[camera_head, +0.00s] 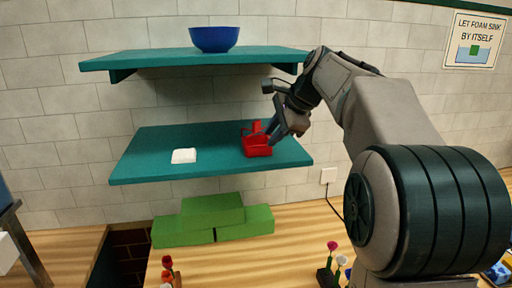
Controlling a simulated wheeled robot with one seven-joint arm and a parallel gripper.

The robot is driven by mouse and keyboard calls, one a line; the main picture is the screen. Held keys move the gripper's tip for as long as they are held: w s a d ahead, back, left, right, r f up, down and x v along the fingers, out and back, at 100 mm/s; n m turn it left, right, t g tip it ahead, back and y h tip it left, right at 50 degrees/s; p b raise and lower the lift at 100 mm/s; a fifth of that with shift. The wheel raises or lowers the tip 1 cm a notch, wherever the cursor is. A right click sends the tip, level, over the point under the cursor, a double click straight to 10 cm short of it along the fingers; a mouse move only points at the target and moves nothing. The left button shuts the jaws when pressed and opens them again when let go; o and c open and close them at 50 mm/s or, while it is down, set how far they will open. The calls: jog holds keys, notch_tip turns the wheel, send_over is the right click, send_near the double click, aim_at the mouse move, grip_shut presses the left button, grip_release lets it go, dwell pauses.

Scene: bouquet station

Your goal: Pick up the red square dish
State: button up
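The red square dish (257,150) is at the right part of the lower teal shelf (215,170). Its front wall faces the camera and a raised red part shows behind it. My gripper (271,131) reaches in from the upper right, with its fingers pointing down and left at the dish's right side. The fingers overlap the dish in this view. I cannot tell whether they touch it or how far apart they are.
A small white square dish (184,156) sits left on the same shelf. The upper teal shelf (150,60) hangs above, bearing a blue bowl (214,40). Green foam blocks (213,211) are stacked below on the wooden counter (250,262). Flowers (333,246) stand at the front.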

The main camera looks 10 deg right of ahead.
aim_at(259, 149)
jog(key=shift+p+x, duration=0.9)
jog(key=shift+x, duration=1.8)
jog(key=shift+s+a, duration=0.1)
jog(key=shift+a, duration=0.1)
grip_shut()
